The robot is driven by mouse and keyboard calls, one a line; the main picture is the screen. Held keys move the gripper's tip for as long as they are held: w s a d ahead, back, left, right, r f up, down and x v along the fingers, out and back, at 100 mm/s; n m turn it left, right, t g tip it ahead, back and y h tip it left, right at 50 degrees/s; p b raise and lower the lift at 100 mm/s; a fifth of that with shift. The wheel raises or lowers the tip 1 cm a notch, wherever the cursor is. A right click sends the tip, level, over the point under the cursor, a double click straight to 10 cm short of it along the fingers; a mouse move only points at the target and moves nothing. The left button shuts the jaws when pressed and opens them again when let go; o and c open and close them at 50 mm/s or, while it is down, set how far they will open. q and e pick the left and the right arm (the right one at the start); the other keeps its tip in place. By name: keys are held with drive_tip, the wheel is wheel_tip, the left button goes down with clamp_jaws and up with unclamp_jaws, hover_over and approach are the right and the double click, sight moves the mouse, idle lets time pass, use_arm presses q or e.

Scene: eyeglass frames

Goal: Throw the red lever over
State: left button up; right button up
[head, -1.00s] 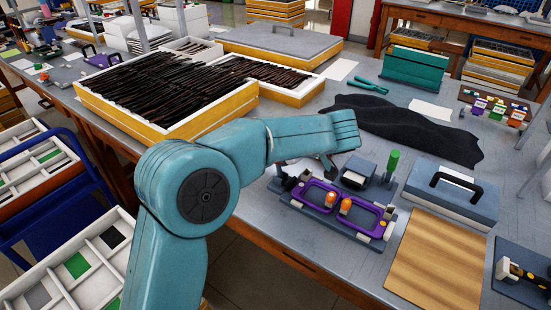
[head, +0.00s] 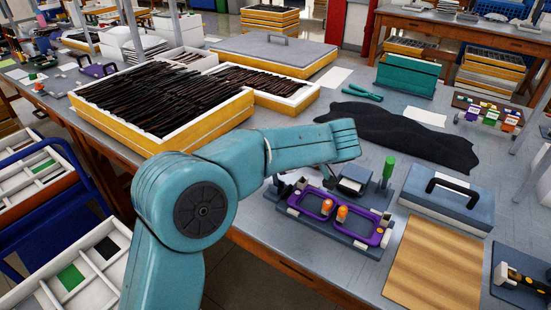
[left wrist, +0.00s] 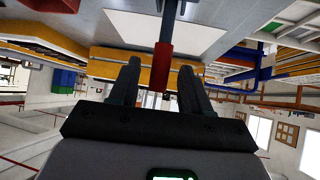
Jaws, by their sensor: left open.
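In the left wrist view a red lever (left wrist: 162,65) on a dark rod comes down from the top edge. My left gripper (left wrist: 159,68) is open, and the lever's red end shows between its two dark fingers. There is a visible gap on both sides; I cannot tell how deep it sits between them. In the head view I cannot make out the red lever; my left arm's end covers the area behind the fixture (head: 350,248), which carries a purple eyeglass frame (head: 317,213). My right gripper is in neither view.
A green-handled post (head: 388,170) stands right behind the fixture. A blue-grey case (head: 440,212) and a wooden board (head: 435,265) lie to its right. Trays of dark frames (head: 165,95) fill the table's left, and a black cloth (head: 405,135) lies behind.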

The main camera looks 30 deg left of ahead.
use_arm(q)
drive_tip(key=p+v, duration=0.2)
drive_tip(key=v, duration=1.4)
drive_tip(key=shift+a, duration=0.1)
